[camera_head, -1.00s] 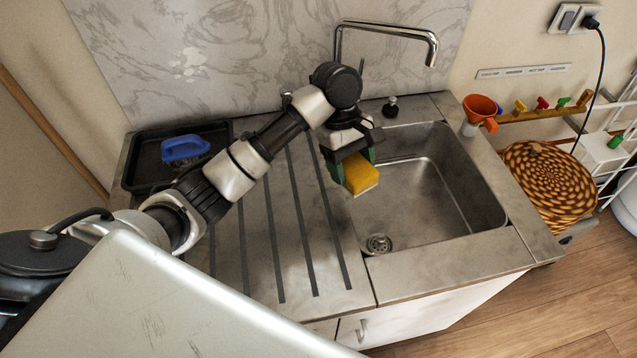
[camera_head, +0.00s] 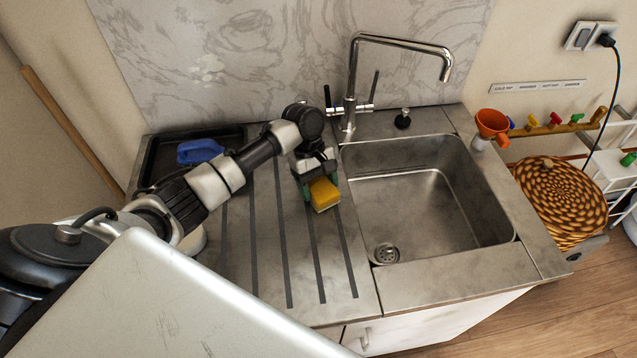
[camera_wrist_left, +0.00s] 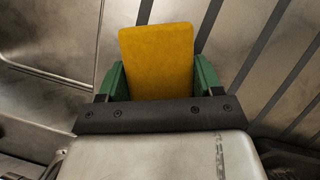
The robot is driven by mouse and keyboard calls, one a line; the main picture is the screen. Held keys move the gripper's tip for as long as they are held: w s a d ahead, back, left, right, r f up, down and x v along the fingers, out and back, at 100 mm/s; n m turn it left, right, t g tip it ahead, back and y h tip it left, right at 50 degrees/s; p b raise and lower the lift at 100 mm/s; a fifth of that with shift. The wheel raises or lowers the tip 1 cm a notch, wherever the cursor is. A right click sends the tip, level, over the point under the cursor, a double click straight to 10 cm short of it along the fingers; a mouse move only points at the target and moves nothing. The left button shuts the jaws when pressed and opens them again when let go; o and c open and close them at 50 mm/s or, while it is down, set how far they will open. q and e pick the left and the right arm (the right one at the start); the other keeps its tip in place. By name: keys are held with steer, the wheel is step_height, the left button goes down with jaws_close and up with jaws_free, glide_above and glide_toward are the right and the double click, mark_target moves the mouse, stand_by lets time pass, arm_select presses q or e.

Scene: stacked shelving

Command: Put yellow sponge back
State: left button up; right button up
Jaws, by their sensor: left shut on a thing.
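The yellow sponge (camera_head: 324,194) is held in my left gripper (camera_head: 317,187) over the grooved drainboard (camera_head: 264,265), just left of the sink. In the left wrist view the sponge (camera_wrist_left: 158,62) sits between the two green fingers of the gripper (camera_wrist_left: 160,82), which are shut on its sides. The drainboard grooves show beyond it. I cannot tell how high the sponge is above the drainboard. My right gripper is not in view.
The sink (camera_head: 428,210) with a tall tap (camera_head: 350,85) lies to the right. A black tray (camera_head: 160,160) with a blue-handled brush (camera_head: 199,151) is at the back left. An orange funnel (camera_head: 491,124) stands at the back right corner. The front of the drainboard is clear.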

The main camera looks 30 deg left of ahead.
arm_select(q)
steer(key=o, duration=0.9)
steer(key=shift+f, duration=0.1)
steer(key=shift+c, duration=0.2)
steer(key=b+v, duration=0.1)
steer(key=v, duration=1)
steer(key=shift+b, duration=0.3)
steer(key=shift+w+a+r, duration=0.15)
steer(key=shift+r, duration=0.45)
